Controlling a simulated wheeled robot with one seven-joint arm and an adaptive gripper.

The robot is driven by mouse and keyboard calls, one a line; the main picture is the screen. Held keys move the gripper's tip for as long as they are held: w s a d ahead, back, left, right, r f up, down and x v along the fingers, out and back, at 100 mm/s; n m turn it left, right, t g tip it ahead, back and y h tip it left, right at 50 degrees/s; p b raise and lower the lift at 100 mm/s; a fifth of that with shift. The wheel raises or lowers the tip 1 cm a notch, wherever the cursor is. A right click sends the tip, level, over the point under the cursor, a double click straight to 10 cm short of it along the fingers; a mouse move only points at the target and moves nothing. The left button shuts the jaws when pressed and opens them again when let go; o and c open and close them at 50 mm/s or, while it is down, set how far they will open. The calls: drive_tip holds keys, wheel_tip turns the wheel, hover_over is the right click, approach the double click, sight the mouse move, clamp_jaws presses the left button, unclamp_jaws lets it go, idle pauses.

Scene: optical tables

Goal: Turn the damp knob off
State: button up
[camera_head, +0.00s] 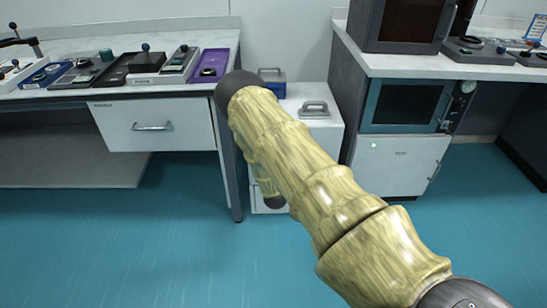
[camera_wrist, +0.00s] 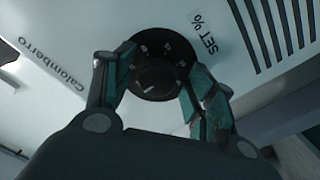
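A round black knob (camera_wrist: 160,76) with pale markings around its dial sits on a white panel in the wrist view. The label "SET %" is printed beside it at its upper right. My gripper (camera_wrist: 160,70) is open, with one teal-padded finger on the left and one on the right of the knob. The fingertips reach over the sides of the dial. I cannot tell whether the pads touch the knob. The lower edge of the knob is close to my gripper's dark body. In the head view my arm hides the gripper, and the knob does not show.
Dark vent slots (camera_wrist: 275,25) lie right of the knob. In the head view, a bench (camera_head: 120,92) with devices stands left, and a counter (camera_head: 400,66) with a teal-framed oven (camera_head: 405,103) below stands right. Blue floor (camera_head: 110,245) is clear in front.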

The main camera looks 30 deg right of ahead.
drive_tip(key=shift+r, duration=0.1)
drive_tip(key=v, duration=1.2)
idle(0.4)
drive_tip(key=s+a+f+g+y, duration=0.2)
drive_tip(key=s+a+f+g, duration=0.15)
drive_tip(key=s+f, duration=0.3)
drive_tip(key=s+a+f+g+y, duration=0.3)
drive_tip(key=s+a+f, duration=0.15)
drive_tip(key=s, duration=0.35)
drive_tip(key=s+a+m+g+y, duration=0.15)
drive_tip(key=s+a+g, duration=0.4)
drive_tip(key=s, duration=0.85)
drive_tip(key=s+a+n+g+y, duration=0.1)
drive_tip(key=s+a+g+y, duration=0.2)
drive_tip(key=s+a, duration=0.85)
drive_tip(key=s+d+r+p, duration=0.1)
drive_tip(key=r+p, duration=0.9)
drive_tip(key=p, duration=0.1)
drive_tip(key=s+d+r+p, duration=0.1)
drive_tip(key=d+r+p, duration=0.1)
drive_tip(key=r+p, duration=0.8)
drive_tip(key=shift+s+m+p, duration=0.3)
drive_tip(key=shift+m+p, duration=0.05)
drive_tip(key=shift+p, duration=0.1)
